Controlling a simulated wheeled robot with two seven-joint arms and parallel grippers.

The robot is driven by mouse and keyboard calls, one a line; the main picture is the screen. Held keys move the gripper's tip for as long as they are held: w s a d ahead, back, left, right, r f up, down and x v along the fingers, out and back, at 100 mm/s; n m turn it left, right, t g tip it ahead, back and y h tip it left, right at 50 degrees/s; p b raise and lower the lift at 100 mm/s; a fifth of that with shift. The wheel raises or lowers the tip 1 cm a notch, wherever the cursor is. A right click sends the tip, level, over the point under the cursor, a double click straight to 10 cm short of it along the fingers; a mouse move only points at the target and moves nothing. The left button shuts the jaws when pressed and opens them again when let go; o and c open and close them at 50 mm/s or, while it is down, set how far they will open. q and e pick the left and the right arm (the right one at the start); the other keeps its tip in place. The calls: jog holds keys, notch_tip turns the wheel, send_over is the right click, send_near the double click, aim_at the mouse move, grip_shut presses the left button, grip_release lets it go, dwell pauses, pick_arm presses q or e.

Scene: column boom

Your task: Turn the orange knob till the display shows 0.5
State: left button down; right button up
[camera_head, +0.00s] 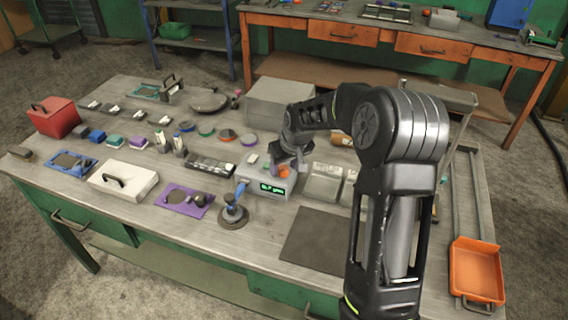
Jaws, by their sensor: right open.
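The orange knob (284,172) sits on a grey box-shaped device (258,178) near the middle of the workbench. The device's small dark display (272,188) carries green characters that are too small to read surely. My right gripper (287,162) points down right at the knob, with its jaws open. Its hand and wrist cover part of the device's top, and I cannot tell whether the fingers touch the knob. My left gripper is not in view.
The workbench (185,222) is crowded: a blue-handled tool (234,212) stands in front of the device, a white case (123,180) lies left, and grey bins (323,183) stand right. A dark mat (315,240) lies front right. An orange tray (476,271) is at the right edge.

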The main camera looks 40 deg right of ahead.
jog(key=shift+f, duration=0.15)
jog(key=shift+c, duration=0.3)
grip_shut()
